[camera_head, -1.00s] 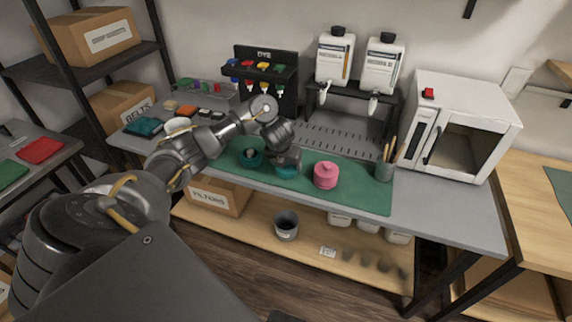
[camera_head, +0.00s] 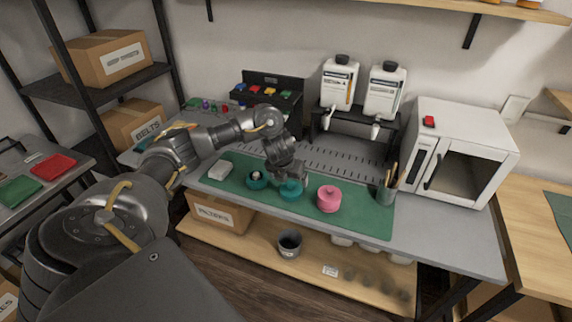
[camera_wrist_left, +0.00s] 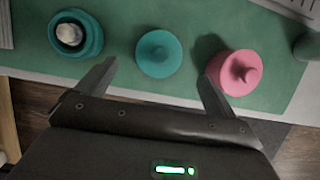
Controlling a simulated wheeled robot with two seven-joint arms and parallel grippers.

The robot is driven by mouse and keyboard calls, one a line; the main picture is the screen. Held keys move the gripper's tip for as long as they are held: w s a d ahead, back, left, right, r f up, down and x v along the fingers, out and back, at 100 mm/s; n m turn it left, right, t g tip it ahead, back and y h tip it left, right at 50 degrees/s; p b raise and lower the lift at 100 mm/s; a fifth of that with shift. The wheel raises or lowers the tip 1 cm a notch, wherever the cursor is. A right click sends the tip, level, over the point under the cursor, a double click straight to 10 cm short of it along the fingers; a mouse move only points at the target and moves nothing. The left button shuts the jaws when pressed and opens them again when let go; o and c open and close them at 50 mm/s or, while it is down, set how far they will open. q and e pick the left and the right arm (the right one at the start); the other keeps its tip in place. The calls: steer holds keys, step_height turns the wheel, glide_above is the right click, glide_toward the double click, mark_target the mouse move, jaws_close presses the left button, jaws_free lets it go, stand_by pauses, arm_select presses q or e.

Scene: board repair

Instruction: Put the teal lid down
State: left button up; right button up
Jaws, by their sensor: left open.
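My right gripper is not in view.
A pink lidded pot (camera_head: 329,199) stands right of the teal lid, close to my right finger in the wrist view. A cup of sticks (camera_head: 386,195) stands at the mat's right end. A white block (camera_head: 220,170) lies at its left. Dispensers and a white oven (camera_head: 462,140) stand behind.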

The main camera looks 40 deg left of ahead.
arm_select(q)
steer(key=p+v, duration=0.1)
steer(key=v, duration=0.3)
steer(key=shift+s+r+p, duration=0.15)
steer(key=shift+r+p, duration=0.15)
steer(key=shift+r, duration=0.05)
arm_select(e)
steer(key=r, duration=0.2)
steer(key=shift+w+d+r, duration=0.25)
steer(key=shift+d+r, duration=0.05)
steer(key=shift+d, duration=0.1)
